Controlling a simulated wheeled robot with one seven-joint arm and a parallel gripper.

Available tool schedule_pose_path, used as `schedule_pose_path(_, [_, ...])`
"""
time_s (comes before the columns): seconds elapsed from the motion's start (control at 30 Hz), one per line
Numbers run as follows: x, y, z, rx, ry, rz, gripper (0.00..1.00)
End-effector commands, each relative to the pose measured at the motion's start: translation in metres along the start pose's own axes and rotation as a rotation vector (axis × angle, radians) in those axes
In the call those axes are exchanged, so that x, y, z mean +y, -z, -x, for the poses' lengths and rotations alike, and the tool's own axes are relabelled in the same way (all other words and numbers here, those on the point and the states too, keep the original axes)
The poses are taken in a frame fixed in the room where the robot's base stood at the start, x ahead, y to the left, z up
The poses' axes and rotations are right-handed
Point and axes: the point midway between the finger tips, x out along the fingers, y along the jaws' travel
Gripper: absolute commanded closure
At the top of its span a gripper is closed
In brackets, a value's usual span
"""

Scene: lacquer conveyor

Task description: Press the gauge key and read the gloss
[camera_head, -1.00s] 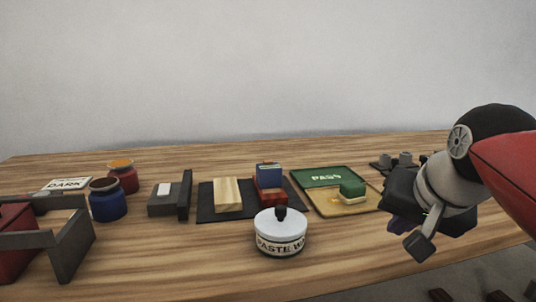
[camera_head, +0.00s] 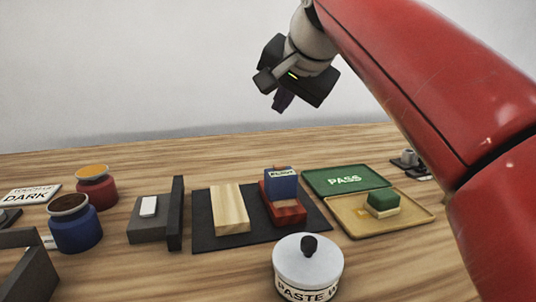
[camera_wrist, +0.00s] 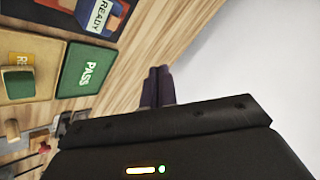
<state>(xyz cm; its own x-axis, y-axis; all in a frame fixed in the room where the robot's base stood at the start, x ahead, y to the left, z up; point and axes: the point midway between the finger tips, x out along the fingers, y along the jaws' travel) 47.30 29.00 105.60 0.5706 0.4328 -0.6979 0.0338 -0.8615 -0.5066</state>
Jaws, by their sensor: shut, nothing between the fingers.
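A blue block-shaped device (camera_head: 281,183) with a pale label on top sits on a red base (camera_head: 283,211), on a dark mat (camera_head: 246,243). In the wrist view the blue device (camera_wrist: 112,14) shows at the top edge, its label reading READY. A grey block (camera_head: 149,232) with a white key-like piece (camera_head: 148,206) and a dark upright plate stands left of the mat. I cannot tell which part is the gauge key. My gripper (camera_head: 282,101) is shut and empty, high above the table's far side and touching nothing; its purple fingers (camera_wrist: 157,86) lie together in the wrist view.
A pale wood block (camera_head: 230,208) lies on the mat. Right are a green PASS tray (camera_head: 325,187) and a yellow tray (camera_head: 358,231) holding a green-topped block (camera_head: 381,200). A white lidded paste pot (camera_head: 308,265) stands in front; red (camera_head: 99,190) and blue (camera_head: 76,233) jars stand left.

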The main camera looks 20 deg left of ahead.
Motion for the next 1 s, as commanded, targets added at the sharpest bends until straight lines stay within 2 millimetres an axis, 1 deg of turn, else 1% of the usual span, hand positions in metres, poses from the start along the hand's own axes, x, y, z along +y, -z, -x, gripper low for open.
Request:
schedule_pose_path(0.47, [0.002, -0.002, -0.002, -0.001, 0.0, 0.001, 1.0])
schedule_pose_path(0.63, [0.01, -0.011, -0.014, -0.003, -0.001, 0.001, 1.0])
schedule_pose_path(0.67, [0.013, -0.014, -0.017, -0.002, 0.0, 0.001, 1.0])
schedule_pose_path(0.7, [0.018, -0.019, -0.025, 0.0, 0.001, 0.001, 1.0])
schedule_pose_path(0.8, [0.025, -0.027, -0.036, 0.0, 0.001, 0.002, 1.0])
schedule_pose_path(1.0, [0.038, -0.038, -0.051, 0.0, 0.0, 0.001, 1.0])
